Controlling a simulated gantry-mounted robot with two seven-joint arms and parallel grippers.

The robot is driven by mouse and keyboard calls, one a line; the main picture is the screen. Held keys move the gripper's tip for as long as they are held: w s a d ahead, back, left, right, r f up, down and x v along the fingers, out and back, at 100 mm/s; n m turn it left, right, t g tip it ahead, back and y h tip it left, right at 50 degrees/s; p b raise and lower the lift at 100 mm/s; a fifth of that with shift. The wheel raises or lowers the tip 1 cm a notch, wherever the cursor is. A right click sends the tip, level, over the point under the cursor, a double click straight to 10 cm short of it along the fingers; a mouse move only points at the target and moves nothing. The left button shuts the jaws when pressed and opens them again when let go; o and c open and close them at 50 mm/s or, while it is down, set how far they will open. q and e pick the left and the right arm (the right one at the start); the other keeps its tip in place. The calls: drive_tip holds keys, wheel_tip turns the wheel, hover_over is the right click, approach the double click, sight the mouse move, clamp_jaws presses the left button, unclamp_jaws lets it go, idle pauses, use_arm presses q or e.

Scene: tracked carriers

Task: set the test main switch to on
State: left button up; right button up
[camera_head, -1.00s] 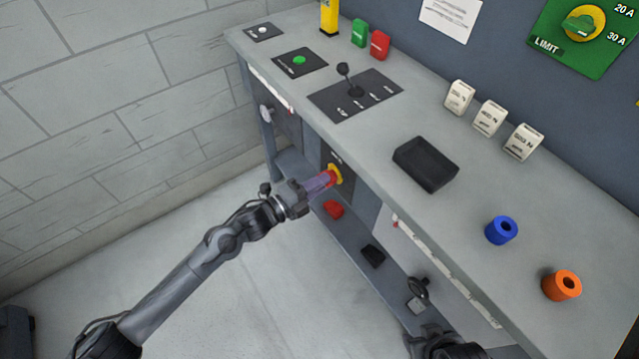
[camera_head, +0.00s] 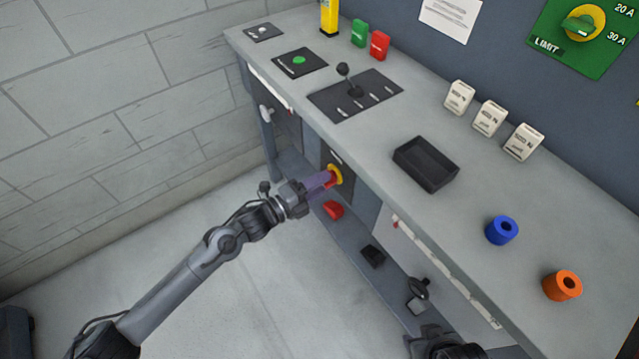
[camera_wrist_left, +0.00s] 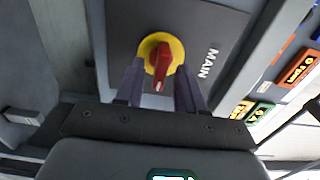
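The main switch is a red handle (camera_wrist_left: 161,68) on a yellow round plate (camera_wrist_left: 150,47), set in a dark panel marked MAIN on the bench front. It also shows in the head view as a yellow ring (camera_head: 336,173). In the left wrist view the handle runs roughly parallel to the MAIN lettering, its white-marked end toward my gripper's base. My left gripper (camera_head: 318,184) is at the switch; its fingers (camera_wrist_left: 160,88) stand either side of the handle, with gaps visible. My right arm (camera_head: 440,346) shows at the bottom edge; its finger state is unclear.
The bench top (camera_head: 370,130) above carries a black tray (camera_head: 425,164), a lever plate (camera_head: 355,95), and blue (camera_head: 501,230) and orange (camera_head: 562,285) rings. A red object (camera_head: 333,209) lies on the lower shelf near my left gripper. Open floor (camera_head: 270,290) lies left.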

use_arm(q)
drive_tip(key=p+v, duration=0.3)
drive_tip(key=v, duration=0.8)
drive_tip(key=shift+p, duration=0.4)
